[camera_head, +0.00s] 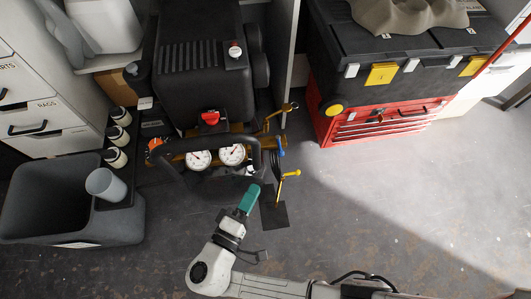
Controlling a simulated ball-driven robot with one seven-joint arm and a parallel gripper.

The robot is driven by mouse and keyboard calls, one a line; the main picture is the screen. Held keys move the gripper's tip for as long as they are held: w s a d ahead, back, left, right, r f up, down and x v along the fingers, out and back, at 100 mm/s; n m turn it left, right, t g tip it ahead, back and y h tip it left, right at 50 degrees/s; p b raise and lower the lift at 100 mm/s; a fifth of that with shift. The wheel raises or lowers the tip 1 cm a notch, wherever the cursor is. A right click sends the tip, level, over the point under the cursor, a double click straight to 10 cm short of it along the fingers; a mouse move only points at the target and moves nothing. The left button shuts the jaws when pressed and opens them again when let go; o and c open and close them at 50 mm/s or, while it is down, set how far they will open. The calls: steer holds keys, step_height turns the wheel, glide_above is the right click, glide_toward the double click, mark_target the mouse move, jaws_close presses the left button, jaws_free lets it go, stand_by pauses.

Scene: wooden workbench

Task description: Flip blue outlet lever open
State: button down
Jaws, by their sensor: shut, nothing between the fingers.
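A small blue lever (281,147) shows at the right end of the compressor's front fittings, by the gauges. It is small in the picture, so its exact angle is hard to tell. My gripper (258,181) is dark, beyond a teal section of my arm. It is shut and empty, below and left of the blue lever, with a visible gap between them. The fingertips are partly lost against the dark fittings.
The black compressor (205,85) has a red knob (210,117), two white gauges (233,154), a black handle bar and yellow-handled levers (290,174). A grey bin (60,215) stands left; a red and black toolbox (390,115) stands right. Floor at right is clear.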

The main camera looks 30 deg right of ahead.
glide_toward(280, 146)
steer(key=x, duration=0.4)
steer(key=shift+w+d+f+b, duration=0.1)
steer(key=shift+w+f+b, duration=0.15)
steer(key=shift+b, duration=0.15)
steer(key=shift+s, duration=0.1)
stand_by(0.5)
